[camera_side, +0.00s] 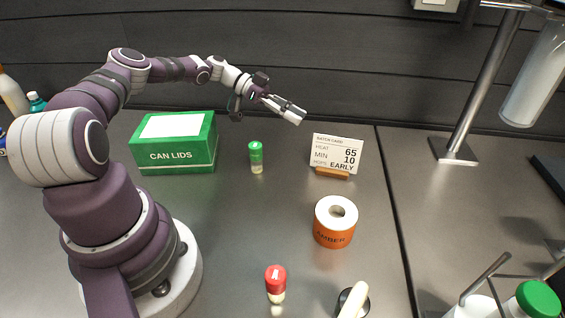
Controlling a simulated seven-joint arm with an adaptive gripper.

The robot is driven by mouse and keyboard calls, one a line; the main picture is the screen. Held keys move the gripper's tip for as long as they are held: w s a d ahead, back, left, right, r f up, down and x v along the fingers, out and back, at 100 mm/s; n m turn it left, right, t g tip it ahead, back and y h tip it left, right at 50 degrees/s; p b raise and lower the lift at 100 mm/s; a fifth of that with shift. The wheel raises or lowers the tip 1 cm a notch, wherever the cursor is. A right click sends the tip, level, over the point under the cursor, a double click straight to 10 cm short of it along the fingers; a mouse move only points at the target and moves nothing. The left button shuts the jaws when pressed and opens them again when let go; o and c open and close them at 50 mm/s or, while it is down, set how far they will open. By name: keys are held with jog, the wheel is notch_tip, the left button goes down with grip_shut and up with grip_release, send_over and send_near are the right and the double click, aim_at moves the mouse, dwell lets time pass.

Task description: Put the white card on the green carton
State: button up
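The white card (337,151) stands upright, leaning slightly back, in a small wooden holder (332,173) right of centre. It has printed lines reading HEAT 65, MIN 10 and EARLY. The green carton (175,157), marked CAN LIDS, sits at the left behind my arm's base, with a white rectangle on its flat top. My gripper (290,110) is in the air between carton and card, up and left of the card, pointing right and down. It is apart from both, and no object shows in it. Its fingers are too small and angled to tell their opening.
A green-capped vial (256,157) stands between carton and card. An orange AMBER roll (334,228) is in front of the card. A red-capped vial (275,284) and a pale-handled item (352,300) are at the front. A metal stand (453,151) rises at right.

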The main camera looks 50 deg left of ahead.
aim_at(336, 141)
jog(key=x, duration=1)
jog(key=shift+w+a+f, duration=0.2)
jog(key=shift+w+f, duration=0.05)
jog(key=shift+f, duration=0.2)
grip_shut()
